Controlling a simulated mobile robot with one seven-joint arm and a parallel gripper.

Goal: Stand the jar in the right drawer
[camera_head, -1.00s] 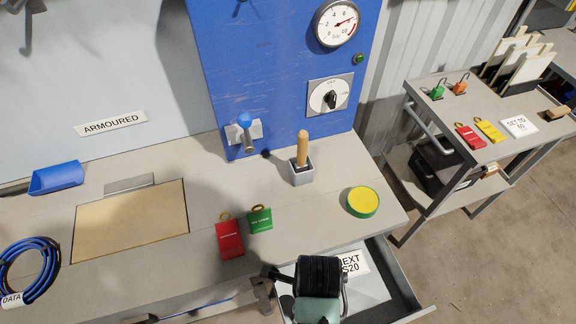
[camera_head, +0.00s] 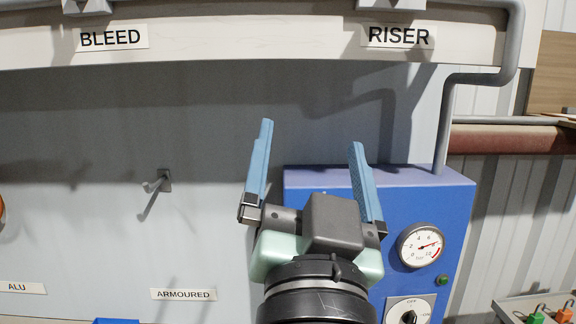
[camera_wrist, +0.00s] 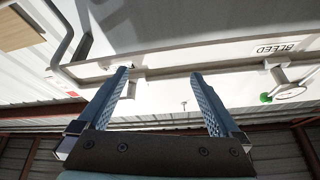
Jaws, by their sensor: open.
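Neither the jar nor the right drawer shows in the current views. My gripper (camera_head: 311,135) is raised in front of the grey back wall, fingers pointing up and spread wide. It is open, with nothing between the fingers. In the wrist view my gripper (camera_wrist: 160,73) also shows two blue ridged fingers apart, with an empty gap facing the underside of the white shelf beam.
A white beam (camera_head: 250,45) with BLEED and RISER labels runs above my gripper. A blue panel (camera_head: 335,190) with a gauge (camera_head: 420,246) and a switch (camera_head: 408,311) stands behind it at right. A grey pipe (camera_head: 447,125) runs beside the panel. A wall hook (camera_head: 160,182) is at left.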

